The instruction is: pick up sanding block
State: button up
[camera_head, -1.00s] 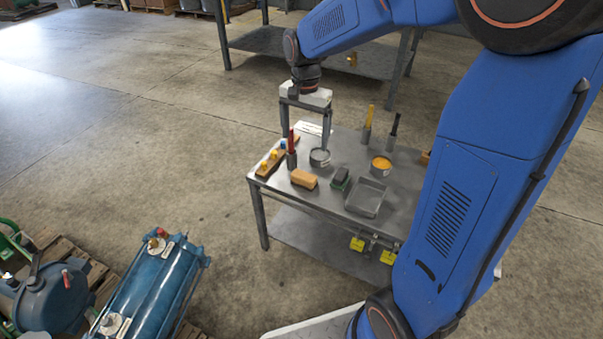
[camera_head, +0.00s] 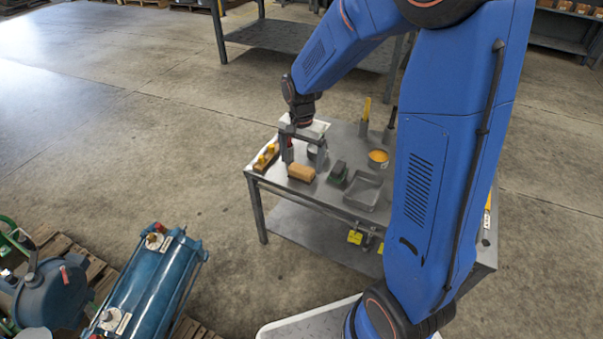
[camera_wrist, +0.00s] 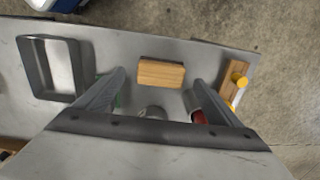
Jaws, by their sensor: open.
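The tan block with a dark layer along one edge, which looks like the sanding block (camera_head: 302,173), lies near the front edge of the grey table (camera_head: 288,188). In the wrist view the block (camera_wrist: 160,74) lies between and beyond the fingertips, with its long side running across. My gripper (camera_head: 304,162) is open and empty, pointing down over the table just behind the block. In the wrist view the gripper (camera_wrist: 159,82) has a finger on each side of the block's span, apart from it.
A dark block with green (camera_head: 338,173) and a grey tray (camera_head: 364,191) lie to the right of the block. A wooden piece with yellow knobs (camera_head: 266,157) lies to the left. An orange-topped can (camera_head: 378,160) and an upright yellow-handled tool (camera_head: 365,114) stand behind.

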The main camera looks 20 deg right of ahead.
aim_at(301, 168)
notch_tip(301, 168, down, 5)
jog(key=shift+w+r, duration=0.1)
dwell(0.3)
jog(key=c, duration=1.2)
jog(key=shift+o, duration=0.2)
jog(key=shift+r, duration=0.1)
notch_tip(301, 168, up, 10)
jog(key=shift+f, duration=0.1)
